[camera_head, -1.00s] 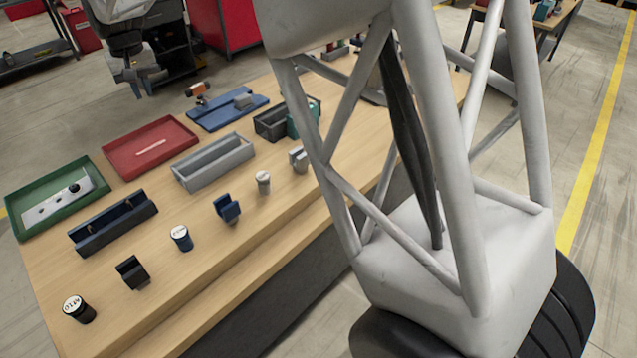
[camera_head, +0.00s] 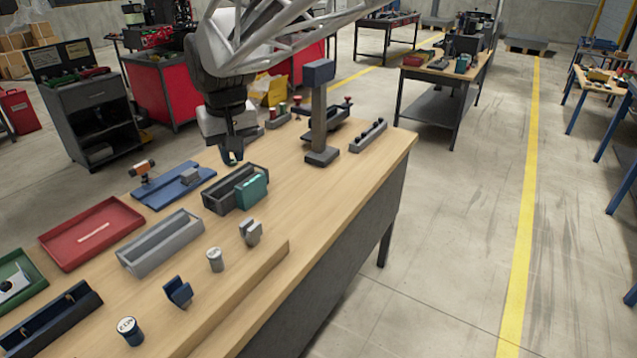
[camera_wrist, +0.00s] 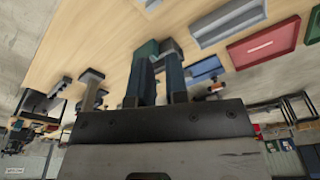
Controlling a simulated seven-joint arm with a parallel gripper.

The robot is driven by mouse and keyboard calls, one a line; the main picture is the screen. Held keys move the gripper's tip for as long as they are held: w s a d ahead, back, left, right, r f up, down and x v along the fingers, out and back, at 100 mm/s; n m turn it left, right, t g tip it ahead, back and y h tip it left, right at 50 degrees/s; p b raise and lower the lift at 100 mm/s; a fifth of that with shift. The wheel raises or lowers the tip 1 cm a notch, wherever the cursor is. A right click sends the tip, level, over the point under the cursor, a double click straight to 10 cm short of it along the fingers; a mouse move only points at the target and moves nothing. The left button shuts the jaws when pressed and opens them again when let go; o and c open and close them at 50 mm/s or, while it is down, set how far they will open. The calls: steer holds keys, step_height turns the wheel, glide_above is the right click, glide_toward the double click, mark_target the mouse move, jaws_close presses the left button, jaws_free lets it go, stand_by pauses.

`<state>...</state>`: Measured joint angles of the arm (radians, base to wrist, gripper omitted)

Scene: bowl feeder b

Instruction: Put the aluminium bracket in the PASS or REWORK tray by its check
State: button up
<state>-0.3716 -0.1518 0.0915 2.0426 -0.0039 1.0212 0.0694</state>
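The green tray (camera_head: 30,290) is cut by the left edge of the head view. The light metal bracket (camera_head: 12,283), a flat plate with holes, lies in it and is only partly in view. The red tray (camera_head: 100,250) holds a thin pale strip and no bracket; it also shows in the wrist view (camera_wrist: 262,46). My gripper (camera_head: 232,157) is above the far side of the bench, behind the dark grey bin (camera_head: 222,203) and the teal block (camera_head: 252,192). In the wrist view its two fingers (camera_wrist: 160,82) stand apart, with no held part clear between them.
A grey trough (camera_head: 160,243), a blue fixture board (camera_head: 175,187) and a dark navy rack (camera_head: 50,320) stand on the bench. Small cylinders and holders line the front. A post with a block top (camera_head: 318,110) rises right of my gripper.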

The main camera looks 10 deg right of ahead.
steer(key=s+d+f+m, duration=0.1)
steer(key=s+d+f, duration=0.3)
steer(key=s+d, duration=0.7)
steer(key=s+d+f+m+t, duration=0.1)
steer(key=s+d+f, duration=0.3)
steer(key=s+d, duration=0.7)
steer(key=s+m, duration=0.1)
steer(key=s, duration=0.2)
steer(key=shift+s+m+h, duration=0.3)
steer(key=shift+s+h, duration=0.1)
